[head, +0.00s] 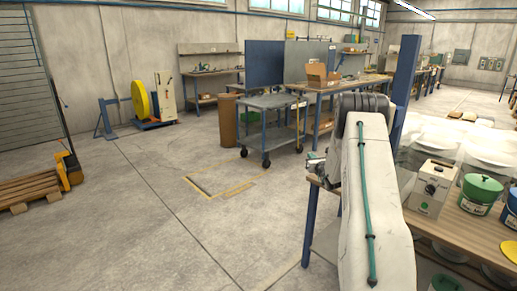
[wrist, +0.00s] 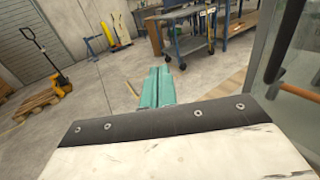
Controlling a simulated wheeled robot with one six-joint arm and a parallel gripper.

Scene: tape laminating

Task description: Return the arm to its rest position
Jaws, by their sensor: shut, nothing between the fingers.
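My arm (head: 372,200) rises at the right of the head view, in front of the wooden workbench. My gripper shows in the wrist view as two teal fingers (wrist: 157,88) side by side, touching along their length. It is shut with nothing between the fingers. It points out over the open concrete floor. In the head view the fingers are hidden or too small to make out behind the arm.
A workbench (head: 452,221) stands close on the right, with a grey-white box (head: 432,188), a green pot (head: 480,190) and stacked white sheets or discs. A blue post (head: 405,85) rises behind the arm. A cart (head: 268,104) and pallet jack (head: 68,168) stand farther off.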

